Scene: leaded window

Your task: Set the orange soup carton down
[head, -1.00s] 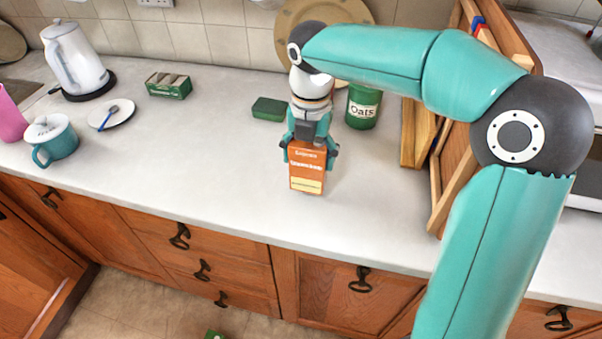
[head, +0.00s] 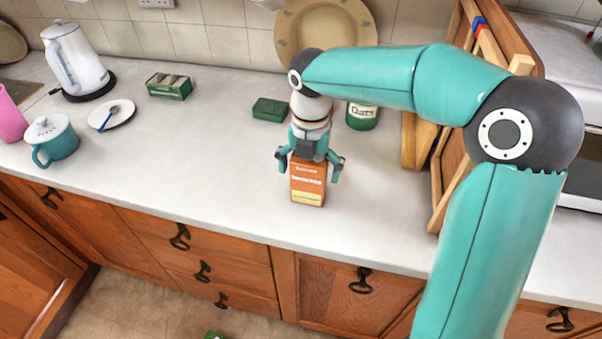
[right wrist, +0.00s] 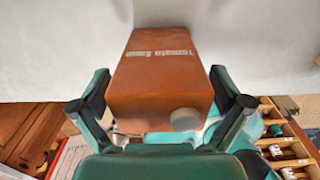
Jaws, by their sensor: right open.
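The orange soup carton (head: 308,184) stands upright on the pale worktop (head: 225,165), near its front edge. My right gripper (head: 310,167) is around the top of the carton, with its fingers spread and a gap on each side. In the right wrist view the carton (right wrist: 160,75) lies between the two open fingers (right wrist: 160,108), and neither finger appears to touch it. My left gripper is not in view.
A green oats tin (head: 362,115) and a green block-like item (head: 270,109) stand behind. Wooden boards (head: 418,140) lean at the right. A saucer (head: 112,115), teal pot (head: 52,142) and kettle (head: 75,62) are at the left. The worktop left of the carton is clear.

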